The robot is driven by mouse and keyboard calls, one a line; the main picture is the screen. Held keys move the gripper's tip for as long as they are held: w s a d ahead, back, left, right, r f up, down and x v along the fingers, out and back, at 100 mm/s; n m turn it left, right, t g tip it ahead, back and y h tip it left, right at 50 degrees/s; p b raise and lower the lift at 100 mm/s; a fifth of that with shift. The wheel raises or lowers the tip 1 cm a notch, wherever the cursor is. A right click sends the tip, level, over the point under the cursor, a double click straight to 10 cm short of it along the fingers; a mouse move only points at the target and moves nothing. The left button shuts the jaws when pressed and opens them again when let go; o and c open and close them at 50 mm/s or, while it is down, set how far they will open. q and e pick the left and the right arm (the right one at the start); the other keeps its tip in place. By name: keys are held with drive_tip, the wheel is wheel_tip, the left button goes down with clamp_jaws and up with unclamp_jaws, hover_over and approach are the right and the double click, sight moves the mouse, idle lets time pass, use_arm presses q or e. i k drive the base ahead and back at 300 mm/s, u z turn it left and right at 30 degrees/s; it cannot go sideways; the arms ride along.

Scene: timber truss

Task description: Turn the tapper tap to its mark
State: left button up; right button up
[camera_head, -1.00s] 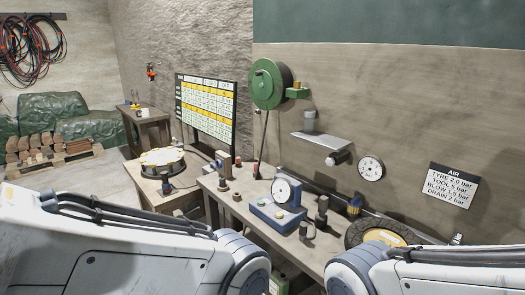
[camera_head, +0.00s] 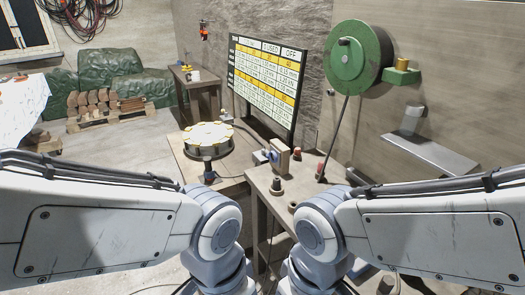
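I cannot tell for sure which fitting is the tapper tap. A small tan and blue upright device (camera_head: 281,157) stands at the back of the near bench (camera_head: 262,186). A dark knob-like fitting (camera_head: 277,186) stands in front of it, and a red-topped piece (camera_head: 296,154) is behind. Any mark on them is too small to make out. Both my arms reach in from the sides and bend down at the bottom middle. Neither gripper shows; both are below the frame or hidden by my arm links.
A chart board (camera_head: 267,77) stands behind. A green hose reel (camera_head: 359,57) and a grey shelf (camera_head: 427,152) are on the right wall. Open floor lies left, before stacked logs (camera_head: 92,103).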

sight(264, 153)
drive_tip(key=u, duration=0.5)
drive_tip(key=i, duration=0.45)
drive_tip(key=u, duration=0.85)
drive_tip(key=i, duration=1.3)
drive_tip(key=z, duration=0.8)
drive_tip(key=i, duration=0.55)
drive_tip(key=z, duration=0.55)
